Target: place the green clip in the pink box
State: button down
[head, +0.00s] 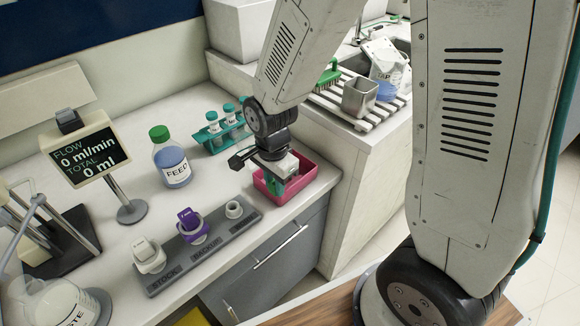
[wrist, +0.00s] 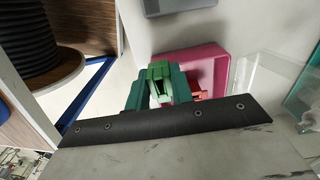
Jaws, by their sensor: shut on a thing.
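My gripper (head: 274,178) hangs over the left part of the pink box (head: 312,168) in the head view, pointing down. In the wrist view its teal fingers (wrist: 157,92) are closed on the green clip (wrist: 160,71). The clip sits between the fingertips, and its lower part is hidden by them. The pink box also shows in the wrist view (wrist: 211,55), behind and to the right of the clip. I cannot tell whether the clip touches the box.
A grey labelled holder (head: 208,250) with a purple clip-like part (head: 191,225) lies left of the box. A FEED bottle (head: 172,162) and a teal tube rack (head: 222,132) stand behind. The counter's front edge is close.

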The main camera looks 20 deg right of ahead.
jog(key=w+d, duration=0.4)
jog(key=d, duration=0.1)
jog(key=w+d+f, duration=0.1)
jog(key=w+d, duration=0.1)
jog(key=shift+w+d, duration=0.35)
jog(key=shift+w, duration=0.05)
jog(key=shift+w+d+f, duration=0.15)
jog(key=shift+f, duration=0.75)
jog(key=shift+w+d+f, duration=0.1)
jog(key=shift+d+f, duration=0.05)
jog(key=shift+f, duration=0.75)
jog(key=shift+f, duration=0.15)
jog(key=c, duration=1.3)
grip_release()
jog(key=shift+o, duration=0.5)
